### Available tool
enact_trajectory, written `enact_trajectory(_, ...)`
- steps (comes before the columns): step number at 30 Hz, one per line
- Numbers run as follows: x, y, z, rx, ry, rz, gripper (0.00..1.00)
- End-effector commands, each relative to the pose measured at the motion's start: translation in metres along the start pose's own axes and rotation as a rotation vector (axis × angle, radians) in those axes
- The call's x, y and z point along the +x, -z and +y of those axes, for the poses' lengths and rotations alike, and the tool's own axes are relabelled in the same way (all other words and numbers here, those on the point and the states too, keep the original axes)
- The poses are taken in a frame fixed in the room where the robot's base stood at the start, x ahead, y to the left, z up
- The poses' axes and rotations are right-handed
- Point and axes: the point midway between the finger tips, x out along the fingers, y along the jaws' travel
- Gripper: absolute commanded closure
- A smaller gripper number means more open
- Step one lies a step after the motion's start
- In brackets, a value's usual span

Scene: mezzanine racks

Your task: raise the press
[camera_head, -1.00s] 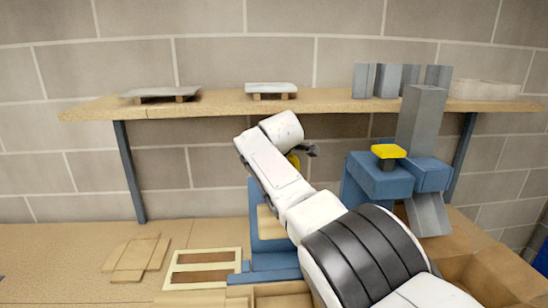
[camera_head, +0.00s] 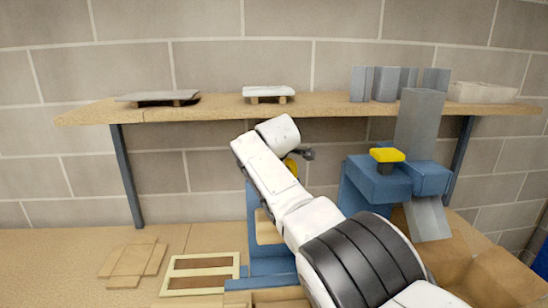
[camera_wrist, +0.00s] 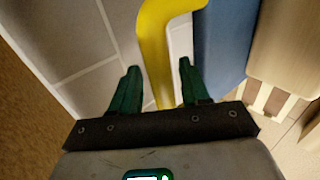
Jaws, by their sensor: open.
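The press seems to be the blue frame (camera_head: 270,265) standing on the bench behind my arm, which hides much of it. A bent yellow lever (camera_wrist: 156,50) fills the middle of the wrist view, beside a blue upright (camera_wrist: 222,40). A bit of yellow (camera_head: 291,166) also shows by my wrist in the head view. My gripper (camera_wrist: 159,68) is open, with its green fingers on either side of the lever. I cannot tell whether either finger touches it. In the head view only a dark part of my gripper (camera_head: 305,153) shows past the wrist.
A second blue machine (camera_head: 375,185) with a yellow knob (camera_head: 387,155) and a grey chute (camera_head: 420,125) stands to the right. A wooden shelf (camera_head: 215,107) runs above the bench. Wooden slats (camera_head: 135,262) and a slatted frame (camera_head: 200,258) lie at the left. Open boxes (camera_head: 490,270) stand front right.

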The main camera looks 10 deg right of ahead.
Motion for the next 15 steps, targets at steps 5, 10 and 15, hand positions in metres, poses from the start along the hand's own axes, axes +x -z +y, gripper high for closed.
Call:
enact_trajectory(5, -0.007, 0.009, 0.0, -0.007, -0.002, 0.013, 0.54)
enact_trajectory(10, -0.017, 0.006, 0.0, -0.003, -0.003, 0.01, 0.54)
enact_trajectory(15, -0.029, -0.004, -0.001, 0.007, -0.003, -0.005, 0.54)
